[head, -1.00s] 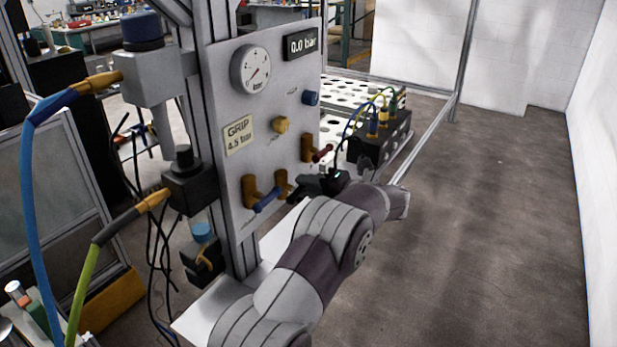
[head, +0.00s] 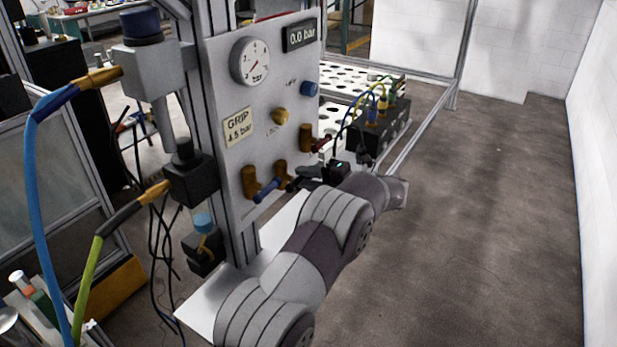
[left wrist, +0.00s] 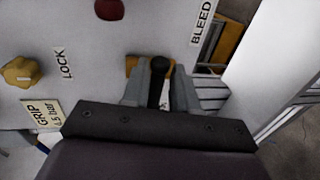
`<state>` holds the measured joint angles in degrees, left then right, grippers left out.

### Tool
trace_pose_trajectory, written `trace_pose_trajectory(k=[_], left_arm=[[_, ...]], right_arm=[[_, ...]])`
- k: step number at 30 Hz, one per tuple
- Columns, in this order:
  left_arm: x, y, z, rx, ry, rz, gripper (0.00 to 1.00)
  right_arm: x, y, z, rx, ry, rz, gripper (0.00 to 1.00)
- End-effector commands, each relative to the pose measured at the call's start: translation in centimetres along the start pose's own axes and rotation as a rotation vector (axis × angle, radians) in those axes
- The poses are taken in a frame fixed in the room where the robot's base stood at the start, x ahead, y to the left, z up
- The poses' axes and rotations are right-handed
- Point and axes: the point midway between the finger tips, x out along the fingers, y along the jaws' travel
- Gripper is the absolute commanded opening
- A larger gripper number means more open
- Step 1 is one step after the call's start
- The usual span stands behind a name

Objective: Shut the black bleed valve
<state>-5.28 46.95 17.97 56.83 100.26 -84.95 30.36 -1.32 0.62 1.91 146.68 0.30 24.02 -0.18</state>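The black bleed valve shows in the left wrist view as a black handle (left wrist: 159,75) on a brass body (left wrist: 135,64), by a "BLEED" label (left wrist: 201,22). My left gripper (left wrist: 160,92) has a finger on each side of this handle. A pale strip shows beside the handle, so the fingers look open around it; whether either touches it is unclear. In the head view my left gripper (head: 301,178) is at the lower right of the grey panel (head: 232,160), and it mostly hides the black handle there. My right gripper is not in view.
The panel also carries a gauge (head: 250,62), a 0.0 bar display (head: 301,36), a yellow knob (head: 280,116), a blue knob (head: 310,88), a blue valve handle (head: 266,191) and a red one (head: 321,143). A black connector block (head: 385,137) stands behind. Floor at right is clear.

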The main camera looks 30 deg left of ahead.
Motion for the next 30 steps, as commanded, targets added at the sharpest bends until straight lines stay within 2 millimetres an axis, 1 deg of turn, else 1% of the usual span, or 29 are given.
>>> trace_pose_trajectory(k=[8, 11, 14, 21, 24, 27, 30], left_arm=[[0.0, 0.0, 0.0, 0.000, -0.001, 0.001, 0.42], [-0.5, -0.1, 0.1, -0.001, -0.003, 0.001, 0.42], [-2.2, -0.2, 0.1, -0.003, -0.005, 0.002, 0.42], [-8.7, -0.3, 0.1, -0.001, -0.005, 0.002, 0.42], [-10.8, -0.3, 0.1, -0.001, -0.004, 0.000, 0.42], [-12.1, -0.2, 0.1, -0.001, -0.002, 0.001, 0.42], [-12.7, -0.1, 0.0, 0.001, -0.001, 0.001, 0.42]], right_arm=[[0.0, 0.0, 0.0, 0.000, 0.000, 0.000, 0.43], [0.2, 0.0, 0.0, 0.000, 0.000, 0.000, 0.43], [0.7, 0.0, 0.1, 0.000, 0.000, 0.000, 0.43], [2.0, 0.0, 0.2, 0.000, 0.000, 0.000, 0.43], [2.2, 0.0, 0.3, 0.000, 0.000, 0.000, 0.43], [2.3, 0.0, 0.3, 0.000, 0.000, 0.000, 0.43], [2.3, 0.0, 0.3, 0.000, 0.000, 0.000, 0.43]])
